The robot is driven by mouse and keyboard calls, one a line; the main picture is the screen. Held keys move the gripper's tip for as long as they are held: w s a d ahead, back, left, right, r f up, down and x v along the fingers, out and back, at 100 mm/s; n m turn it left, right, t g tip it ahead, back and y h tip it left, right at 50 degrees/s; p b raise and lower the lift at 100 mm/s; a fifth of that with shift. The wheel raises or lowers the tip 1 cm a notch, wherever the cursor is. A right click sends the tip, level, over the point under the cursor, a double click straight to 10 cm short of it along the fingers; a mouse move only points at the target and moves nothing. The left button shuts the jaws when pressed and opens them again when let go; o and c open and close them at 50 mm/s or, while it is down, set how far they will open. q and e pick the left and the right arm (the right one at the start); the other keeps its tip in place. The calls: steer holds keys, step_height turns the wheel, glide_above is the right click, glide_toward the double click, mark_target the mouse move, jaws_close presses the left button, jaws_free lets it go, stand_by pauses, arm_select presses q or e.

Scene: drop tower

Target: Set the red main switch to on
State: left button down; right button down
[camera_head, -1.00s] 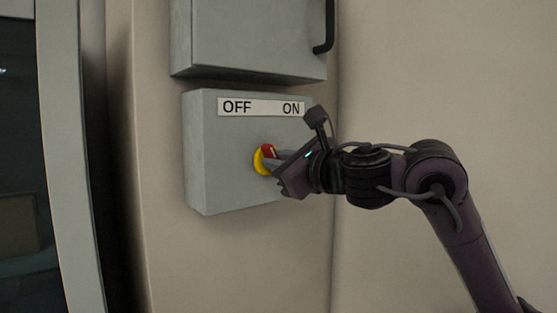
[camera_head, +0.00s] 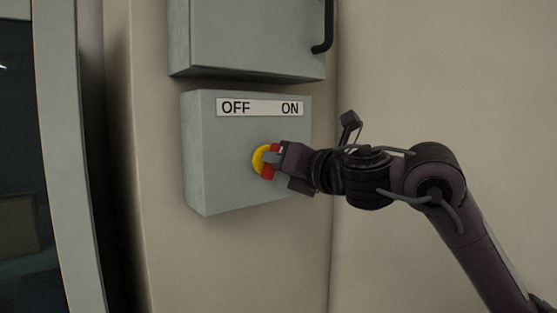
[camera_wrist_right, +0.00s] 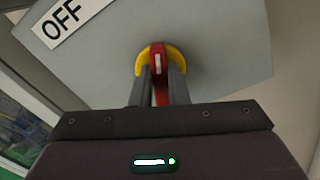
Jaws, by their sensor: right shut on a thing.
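The red main switch (camera_head: 267,172) is a red handle on a yellow round base (camera_head: 258,160), on the front of a grey box (camera_head: 222,165). A white label (camera_head: 260,107) above it reads OFF at left and ON at right. My right gripper (camera_head: 271,158) reaches in from the right and is shut on the red handle. In the right wrist view the red handle (camera_wrist_right: 157,66) stands between the two grey fingers (camera_wrist_right: 159,88), with the yellow base (camera_wrist_right: 142,60) behind it. The fingers hide part of the handle. My left gripper is not in view.
A second grey cabinet (camera_head: 245,38) with a black handle (camera_head: 325,30) hangs just above the box. The wall (camera_head: 440,80) right of the box is bare. A grey frame (camera_head: 65,150) with dark glass stands at the far left.

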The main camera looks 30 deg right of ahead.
steer(key=shift+d+m, duration=0.1)
steer(key=shift+m, duration=1.9)
steer(key=c, duration=1.4)
jaws_free()
steer(key=s+b, duration=0.3)
steer(key=s, duration=0.4)
steer(key=shift+s+d, duration=0.3)
steer(key=shift+s, duration=0.1)
